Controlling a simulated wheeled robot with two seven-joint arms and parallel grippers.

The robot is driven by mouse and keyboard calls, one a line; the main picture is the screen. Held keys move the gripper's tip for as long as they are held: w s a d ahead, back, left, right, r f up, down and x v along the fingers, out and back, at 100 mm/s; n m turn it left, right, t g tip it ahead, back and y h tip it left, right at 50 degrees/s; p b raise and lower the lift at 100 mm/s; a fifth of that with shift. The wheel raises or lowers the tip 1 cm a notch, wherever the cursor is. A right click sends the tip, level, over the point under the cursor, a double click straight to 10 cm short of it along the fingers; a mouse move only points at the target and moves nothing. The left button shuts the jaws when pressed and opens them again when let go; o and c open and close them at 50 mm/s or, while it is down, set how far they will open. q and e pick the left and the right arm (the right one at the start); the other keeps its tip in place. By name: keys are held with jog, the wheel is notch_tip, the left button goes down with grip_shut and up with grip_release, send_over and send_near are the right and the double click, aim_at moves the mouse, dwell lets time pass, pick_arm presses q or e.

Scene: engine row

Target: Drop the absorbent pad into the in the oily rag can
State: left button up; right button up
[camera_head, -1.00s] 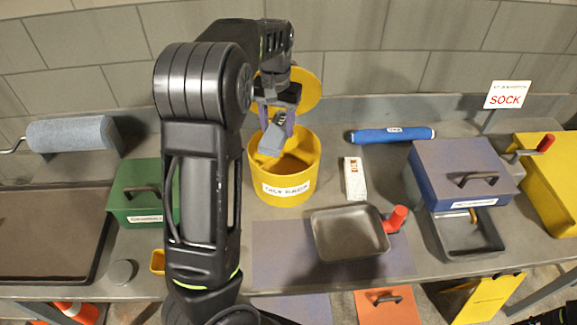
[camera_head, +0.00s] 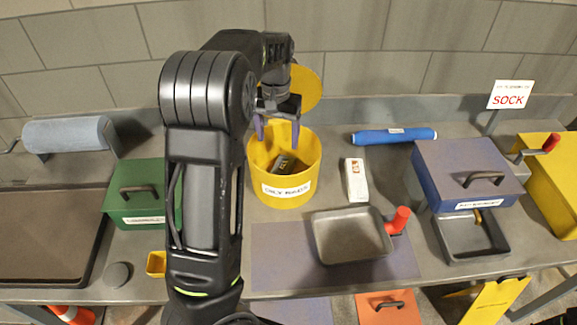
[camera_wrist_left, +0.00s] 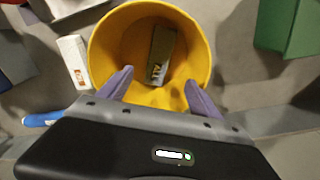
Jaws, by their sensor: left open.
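The yellow oily rag can (camera_head: 284,187) stands on the bench with its lid tilted up behind it. The dark grey absorbent pad (camera_head: 284,163) is inside the can. In the left wrist view the pad (camera_wrist_left: 161,52) lies inside the can (camera_wrist_left: 100,50) against its far side, with a small label facing up. My left gripper (camera_head: 276,132) is above the can's opening, its two purple fingers spread apart with nothing between them. The fingers also show in the left wrist view (camera_wrist_left: 158,92), with the pad beyond their tips. My right gripper is not visible.
A white box (camera_head: 355,180) and a blue roll (camera_head: 393,136) are right of the can. A green box (camera_head: 140,205) is to its left.

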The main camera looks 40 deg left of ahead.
pick_arm(q)
notch_tip(320, 180, up, 8)
jog(key=b, duration=0.1)
dwell(0.6)
jog(key=shift+f, duration=0.15)
dwell(0.7)
